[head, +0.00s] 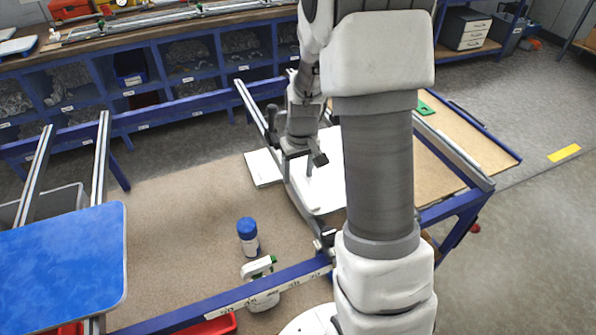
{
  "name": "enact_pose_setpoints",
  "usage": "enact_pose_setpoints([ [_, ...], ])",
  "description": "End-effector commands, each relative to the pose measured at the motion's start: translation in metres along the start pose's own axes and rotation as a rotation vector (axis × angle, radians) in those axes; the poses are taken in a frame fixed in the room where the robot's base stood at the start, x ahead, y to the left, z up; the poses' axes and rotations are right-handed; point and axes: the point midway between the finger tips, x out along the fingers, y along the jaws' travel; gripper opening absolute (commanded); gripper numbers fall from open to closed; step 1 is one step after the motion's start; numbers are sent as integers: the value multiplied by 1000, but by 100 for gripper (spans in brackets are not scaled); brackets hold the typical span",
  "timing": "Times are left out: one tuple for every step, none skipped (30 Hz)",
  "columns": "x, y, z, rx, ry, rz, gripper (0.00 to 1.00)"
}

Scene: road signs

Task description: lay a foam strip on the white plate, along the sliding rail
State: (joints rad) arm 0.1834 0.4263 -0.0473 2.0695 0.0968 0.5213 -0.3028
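The white plate (330,170) lies on the work frame, partly hidden behind my arm. The sliding rail (257,108) is a pale metal bar at the plate's left, running from back left toward the front; my gripper hides part of it. My gripper (304,160) points down over the plate's left part, close to the rail. Its fingertips are small and dark here, so I cannot tell their opening or whether they hold anything. I cannot make out a foam strip for certain. A flat white piece (263,168) lies just left of the rail.
A blue-capped bottle (248,237) and a spray bottle (262,284) stand front left of the plate. A blue board (65,262) fills the left front. A brown panel (465,130) lies right of my arm. Shelves with bins (190,55) line the back.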

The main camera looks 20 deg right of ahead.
Motion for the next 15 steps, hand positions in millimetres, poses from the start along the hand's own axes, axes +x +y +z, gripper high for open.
enact_pose_setpoints([
  [0, 0, 0, 0, 0, 0, 63],
  [0, 0, 0, 0, 0, 0, 63],
  [0, 0, 0, 0, 0, 0, 63],
  [-1, 0, 0, 0, 0, 0, 63],
  [-2, 0, 0, 0, 0, 0, 63],
  [-4, 0, 0, 0, 0, 0, 63],
  [-6, 0, -1, 0, 0, 0, 63],
  [-8, 0, -1, 0, 3, 1, 63],
  [-13, 0, -1, 0, 3, 1, 63],
  [-18, 0, -1, -1, 3, 1, 63],
  [-23, 0, -2, -1, 5, 1, 63],
  [-31, 0, -2, -1, 4, 1, 63],
  [-37, 0, -2, -1, 6, 1, 63],
  [-44, 0, -2, -1, 6, 1, 63],
  [-53, 0, -2, 0, 7, 1, 63],
])
